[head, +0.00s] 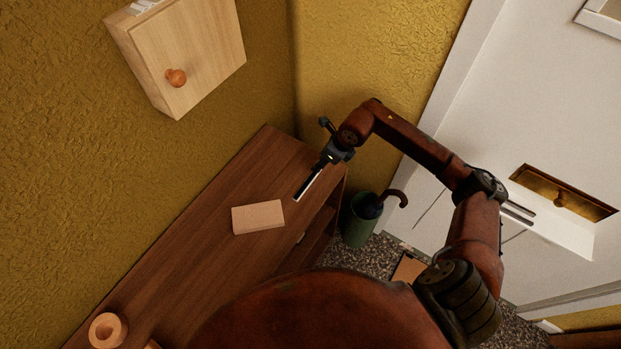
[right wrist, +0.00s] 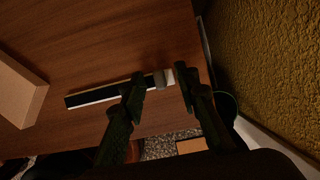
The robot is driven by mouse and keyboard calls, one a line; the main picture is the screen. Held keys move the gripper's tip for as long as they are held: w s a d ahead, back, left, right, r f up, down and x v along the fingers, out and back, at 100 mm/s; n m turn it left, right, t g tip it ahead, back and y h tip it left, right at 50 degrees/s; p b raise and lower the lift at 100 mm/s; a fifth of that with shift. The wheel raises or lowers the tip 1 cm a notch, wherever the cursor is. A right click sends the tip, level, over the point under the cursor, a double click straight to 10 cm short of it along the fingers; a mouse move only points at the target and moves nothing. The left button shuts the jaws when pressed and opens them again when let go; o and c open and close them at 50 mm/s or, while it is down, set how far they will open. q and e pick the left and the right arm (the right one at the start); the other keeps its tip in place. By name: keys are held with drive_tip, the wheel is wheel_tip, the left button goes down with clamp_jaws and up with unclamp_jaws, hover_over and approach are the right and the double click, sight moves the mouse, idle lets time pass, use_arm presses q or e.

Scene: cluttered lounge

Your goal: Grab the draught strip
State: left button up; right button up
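The draught strip (head: 309,186) is a thin black and white bar on the right end of the brown wooden cabinet top. In the right wrist view the strip (right wrist: 97,93) runs across the wood, with a small grey piece (right wrist: 160,79) near its right end. My right gripper (head: 332,157) is over that end. In the right wrist view its two fingers (right wrist: 160,77) are apart, with the grey piece showing between them. The left finger hides part of the strip. I cannot tell whether the fingers touch it. My left gripper is not in view.
A pale block (head: 258,217) lies on the cabinet top (head: 200,245) near the strip. A wooden ring (head: 107,330) is at the near left. A wall box (head: 190,55) hangs above. A green umbrella stand (head: 359,222) is beside the cabinet, before the white door (head: 520,110).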

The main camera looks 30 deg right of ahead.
clamp_jaws()
idle(0.4)
